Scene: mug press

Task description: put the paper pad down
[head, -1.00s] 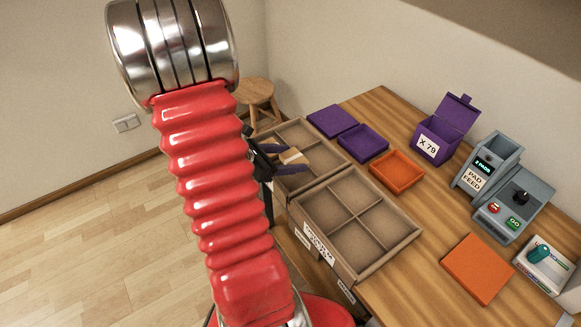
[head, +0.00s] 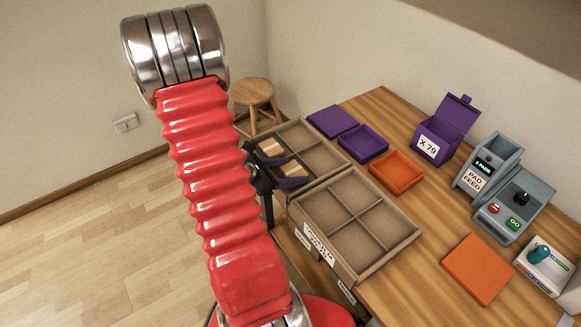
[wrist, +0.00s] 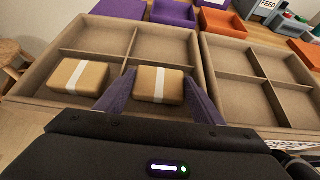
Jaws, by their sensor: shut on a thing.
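The paper pad is a tan block with a white band (wrist: 147,84). It sits between the two dark purple fingers of my gripper (wrist: 160,92), which is shut on it. In the wrist view it is at the near right compartment of the left cardboard tray (wrist: 70,112). I cannot tell whether it touches the tray floor. A second banded pad (wrist: 92,76) lies in the near left compartment, just left of my gripper. In the head view the held pad (head: 288,170) shows partly between my fingers, with the second pad (head: 270,147) beyond it.
A second divided cardboard tray (head: 358,206), empty, stands beside it. Purple (head: 363,143) and orange (head: 397,171) trays lie behind. A purple box marked X 79 (head: 436,139), a pad feeder (head: 486,165) and a press (head: 513,205) are at the right. A stool (head: 254,94) stands beyond.

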